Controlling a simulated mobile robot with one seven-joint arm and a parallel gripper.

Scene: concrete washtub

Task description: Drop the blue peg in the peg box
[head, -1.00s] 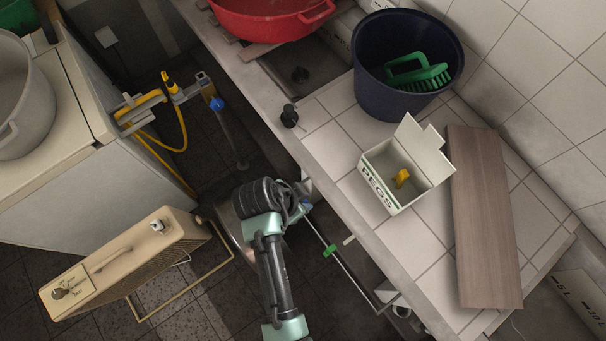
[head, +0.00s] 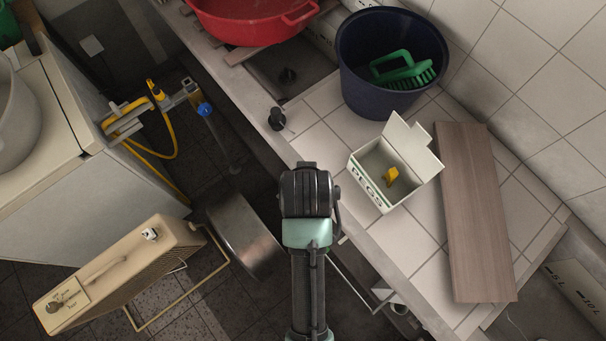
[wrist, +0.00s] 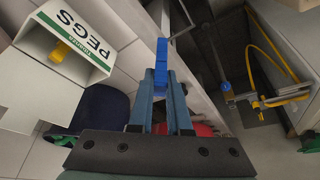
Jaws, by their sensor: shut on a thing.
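My gripper (wrist: 161,80) is shut on the blue peg (wrist: 161,56), which sticks out beyond the fingertips in the wrist view. In the head view my arm's end hides the fingers and the peg. The white peg box (head: 366,187) stands open on the tiled counter, lid flaps raised, to the right of my arm's end. It also shows at the upper left of the wrist view (wrist: 86,42), apart from the peg. A yellow peg (head: 391,176) lies inside the box.
A wooden board (head: 474,215) lies right of the box. A dark blue bucket (head: 377,95) with a green brush (head: 405,72) stands behind it. A red basin (head: 245,22) and black stopper (head: 277,119) are farther left. A beige heater (head: 115,270) stands on the floor.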

